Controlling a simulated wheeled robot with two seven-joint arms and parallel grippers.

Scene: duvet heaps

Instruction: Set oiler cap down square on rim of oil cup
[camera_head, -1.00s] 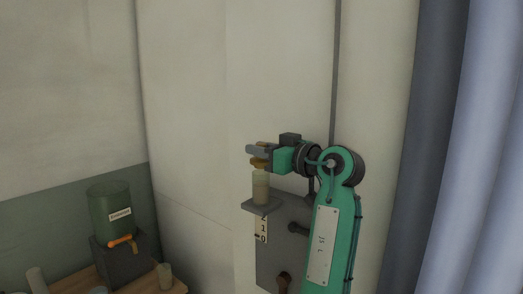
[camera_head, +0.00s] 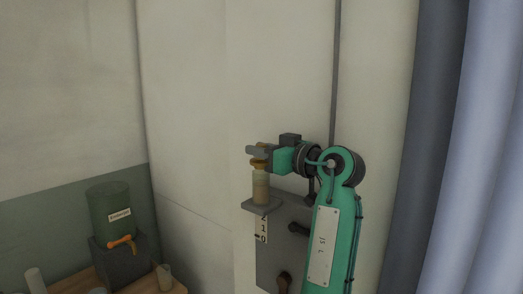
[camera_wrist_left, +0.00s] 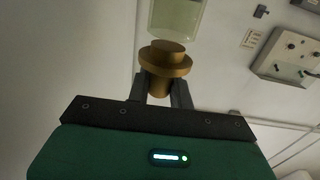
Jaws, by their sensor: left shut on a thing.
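The oil cup (camera_head: 260,188) is a clear cylinder with pale yellowish contents, standing upright on a grey bracket (camera_head: 262,207). The brass oiler cap (camera_head: 258,165) is right over its rim in the head view; I cannot tell whether they touch all round. My left gripper (camera_head: 257,151) is shut on the cap from the side, its grey fingers level above the cup. In the left wrist view the cap (camera_wrist_left: 166,60), with a wide flange, sits between the fingers (camera_wrist_left: 160,92), close to the glass cup (camera_wrist_left: 176,18). My right gripper is not in view.
A grey panel (camera_head: 272,252) with dark knobs and a numbered strip (camera_head: 261,228) is below the cup. A blue-grey curtain (camera_head: 470,150) hangs at right.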

